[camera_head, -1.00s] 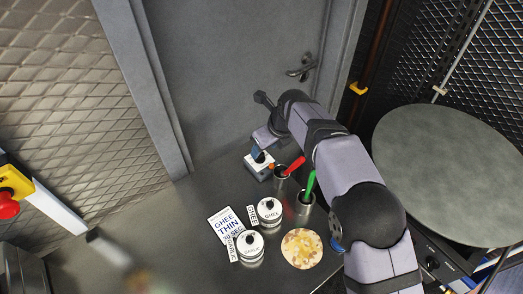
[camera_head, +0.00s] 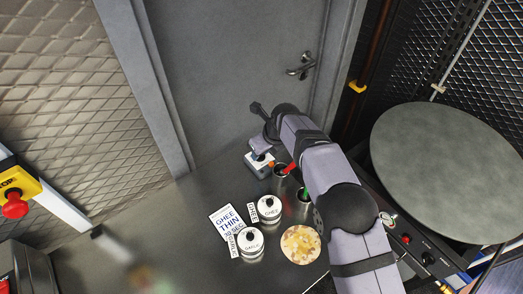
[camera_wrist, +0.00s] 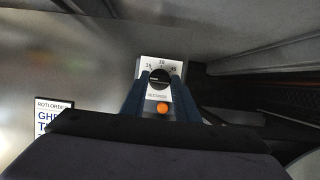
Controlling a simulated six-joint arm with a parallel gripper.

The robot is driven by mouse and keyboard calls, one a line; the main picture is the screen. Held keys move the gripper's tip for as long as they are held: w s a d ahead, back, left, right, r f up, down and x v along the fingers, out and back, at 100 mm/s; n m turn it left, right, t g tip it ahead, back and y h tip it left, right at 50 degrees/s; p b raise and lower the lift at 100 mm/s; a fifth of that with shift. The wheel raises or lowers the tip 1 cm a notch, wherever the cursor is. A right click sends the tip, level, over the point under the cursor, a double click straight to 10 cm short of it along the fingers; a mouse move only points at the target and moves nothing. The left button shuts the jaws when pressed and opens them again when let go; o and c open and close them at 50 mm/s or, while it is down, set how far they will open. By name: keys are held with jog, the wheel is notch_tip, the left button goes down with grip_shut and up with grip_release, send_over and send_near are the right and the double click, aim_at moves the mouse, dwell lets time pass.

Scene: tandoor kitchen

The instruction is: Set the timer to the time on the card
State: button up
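The timer (camera_head: 258,164) is a small pale box on the counter near the door. In the wrist view it shows a white dial plate with numbers and "SECONDS", a black knob (camera_wrist: 159,78) with a light mark toward the left, and an orange button (camera_wrist: 162,108). My gripper (camera_wrist: 160,80) is over the timer, its blue fingers apart on either side of the knob. I cannot tell whether they touch it. The card (camera_head: 226,222) lies left of the timer and reads "GHEE THIN 30 SEC". Its corner shows in the wrist view (camera_wrist: 52,104).
Two lidded pots, ghee (camera_head: 269,212) and garlic (camera_head: 250,243), stand by the card with small labels. Metal cups with a red handle (camera_head: 291,168) and a green one are partly behind my arm. A round griddle (camera_head: 450,170) is right.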

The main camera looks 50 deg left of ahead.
jog(key=c, duration=0.4)
jog(key=shift+s+m+t, duration=0.1)
jog(key=shift+m+t, duration=0.5)
jog(key=shift+m, duration=0.9)
jog(key=o, duration=1.1)
jog(key=shift+c, duration=0.2)
jog(key=shift+r, duration=0.15)
